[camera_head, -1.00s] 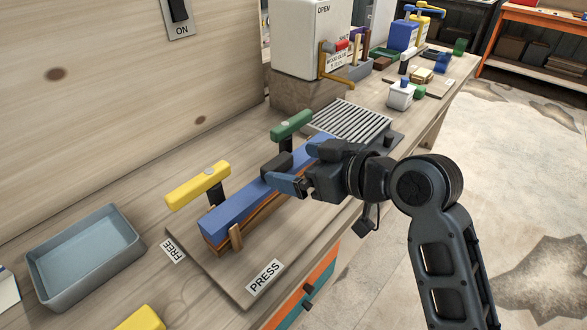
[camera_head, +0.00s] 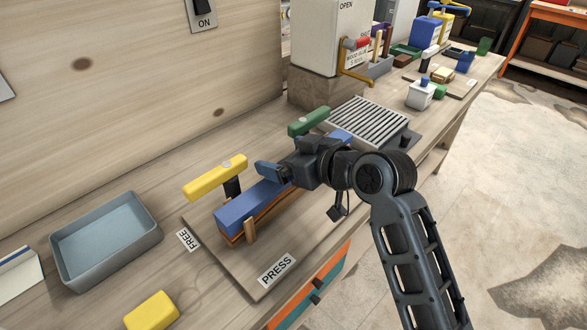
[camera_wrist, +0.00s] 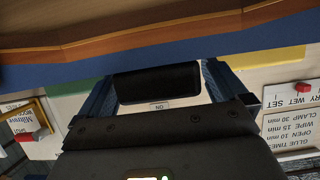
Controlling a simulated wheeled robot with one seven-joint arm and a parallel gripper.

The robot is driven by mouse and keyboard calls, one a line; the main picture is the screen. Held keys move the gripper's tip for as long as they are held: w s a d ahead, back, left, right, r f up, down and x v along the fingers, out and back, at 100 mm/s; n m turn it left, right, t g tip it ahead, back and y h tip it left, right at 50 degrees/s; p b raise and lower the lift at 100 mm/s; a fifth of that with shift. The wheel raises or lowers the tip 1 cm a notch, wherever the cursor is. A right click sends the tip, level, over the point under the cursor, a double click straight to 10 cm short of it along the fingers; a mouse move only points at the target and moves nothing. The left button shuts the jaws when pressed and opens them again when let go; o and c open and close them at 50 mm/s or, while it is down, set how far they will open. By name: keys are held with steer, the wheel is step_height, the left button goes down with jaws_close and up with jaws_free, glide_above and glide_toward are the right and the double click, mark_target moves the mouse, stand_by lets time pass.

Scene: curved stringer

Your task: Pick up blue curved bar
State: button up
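The blue curved bar (camera_head: 248,206) lies along a brown wooden form on the press board (camera_head: 228,262). A yellow-topped clamp (camera_head: 215,177) and a green-topped clamp (camera_head: 309,121) stand along its wall side. My gripper (camera_head: 273,174) is at the bar's middle, between the two clamps, and hides part of it. In the wrist view the bar is a blue band (camera_wrist: 250,40) across the top, beside a brown wooden band. My two fingers (camera_wrist: 158,90) are apart there, with a dark block showing between them. I cannot tell whether they touch the bar.
A grey-blue tray (camera_head: 105,240) and a yellow block (camera_head: 152,311) are at the left. A slatted rack (camera_head: 368,120) and a white glue cabinet (camera_head: 328,40) stand behind. A small white pot (camera_head: 420,95) is farther right. The bench front edge runs along the right.

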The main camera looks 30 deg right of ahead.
steer(key=c, duration=1)
steer(key=shift+c, duration=0.2)
